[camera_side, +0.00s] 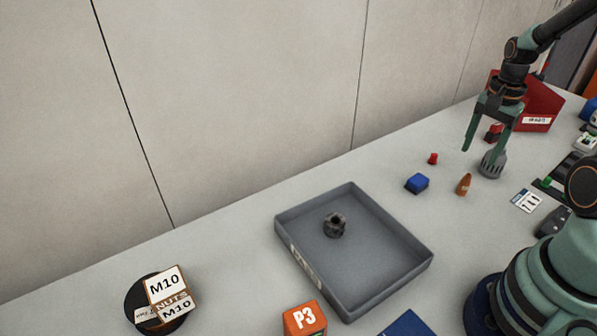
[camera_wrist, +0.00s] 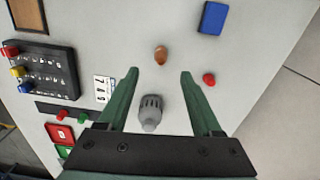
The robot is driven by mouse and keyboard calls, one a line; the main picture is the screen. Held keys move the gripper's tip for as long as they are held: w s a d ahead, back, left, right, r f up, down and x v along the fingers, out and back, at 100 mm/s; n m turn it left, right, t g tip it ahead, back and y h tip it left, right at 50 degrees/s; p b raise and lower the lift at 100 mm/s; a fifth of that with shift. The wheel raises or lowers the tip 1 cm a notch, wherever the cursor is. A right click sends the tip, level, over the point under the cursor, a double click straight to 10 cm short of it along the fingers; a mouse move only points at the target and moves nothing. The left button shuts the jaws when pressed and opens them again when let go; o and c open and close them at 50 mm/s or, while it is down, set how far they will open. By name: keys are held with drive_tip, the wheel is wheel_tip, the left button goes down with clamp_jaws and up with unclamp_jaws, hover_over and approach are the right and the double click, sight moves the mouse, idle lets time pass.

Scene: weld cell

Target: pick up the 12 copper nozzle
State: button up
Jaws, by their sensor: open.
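The copper nozzle (camera_side: 464,184) is a small brown-orange tapered piece standing on the table; no number is readable on it. In the wrist view, the nozzle (camera_wrist: 161,55) lies just beyond the gap between my fingertips. My gripper (camera_side: 482,148) is open and empty, pointing down above the table, behind and to the right of the nozzle in the side view. In the wrist view, my gripper (camera_wrist: 159,74) has its two green fingers wide apart. A grey ribbed piece (camera_side: 492,164) stands under my gripper; in the wrist view this grey piece (camera_wrist: 150,113) shows between the fingers.
A blue block (camera_side: 417,183) and a small red piece (camera_side: 433,158) stand near the nozzle. A numbered card (camera_side: 527,201) lies to its right. A red bin (camera_side: 537,104) is behind my gripper. A grey tray (camera_side: 395,284) holds a dark ring-like part (camera_side: 335,225).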

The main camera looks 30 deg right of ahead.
sight(469, 175)
wheel_tip(469, 175, down, 6)
drive_tip(key=shift+r, duration=0.25)
drive_tip(key=shift+w+d+f, duration=0.1)
drive_tip(key=shift+f, duration=1.25)
drive_tip(key=shift+d+f, duration=0.1)
drive_tip(key=shift+f, duration=1.2)
clamp_jaws()
